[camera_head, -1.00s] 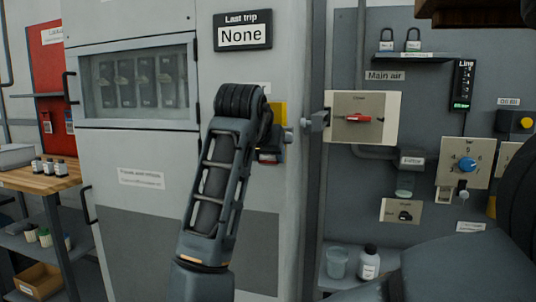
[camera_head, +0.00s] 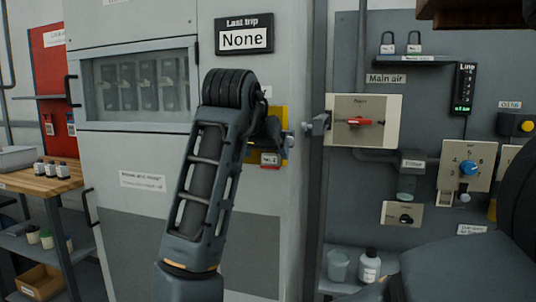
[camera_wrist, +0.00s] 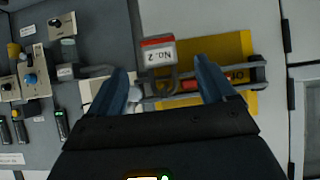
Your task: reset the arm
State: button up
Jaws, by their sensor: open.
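My gripper (camera_wrist: 162,82) is open in the wrist view, its two blue-grey fingers apart with nothing held between them. A padlock (camera_wrist: 158,52) with a red and white "No. 2" label sits just beyond and between the fingertips, upside down in that view. It hangs at a dark handle on a yellow plate (camera_wrist: 228,50). In the head view the padlock label (camera_head: 270,160) shows beside my arm, and the yellow plate (camera_head: 281,116) is mostly covered by it. My gripper is largely hidden behind my forearm there.
The grey cabinet (camera_head: 130,215) stands directly behind my arm. The main air box (camera_head: 375,107) with a red handle is to the right, near a regulator with a blue knob (camera_head: 468,168).

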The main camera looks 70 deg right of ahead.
jog(key=shift+v, duration=1.45)
jog(key=w+a+f+n+t+h+p, duration=0.45)
jog(key=w+f+n+t, duration=0.2)
jog(key=f+n, duration=0.35)
jog(key=s+a+f+n+t+y+p, duration=0.1)
jog(key=s+a+f+n+t+y, duration=0.3)
jog(key=a+f+n+t+y, duration=0.65)
jog(key=s+a+f+g+y+p, duration=0.2)
jog(key=s+a+f+g+y, duration=0.15)
jog(key=s+a, duration=0.85)
jog(key=s+a+r+m+p, duration=0.1)
jog(key=s+a, duration=0.2)
jog(key=s, duration=0.3)
jog(key=s+a+r+m+y+p, duration=0.1)
jog(key=s+a+r+m, duration=0.1)
jog(key=s+a, duration=0.2)
jog(key=shift+s, duration=1.2)
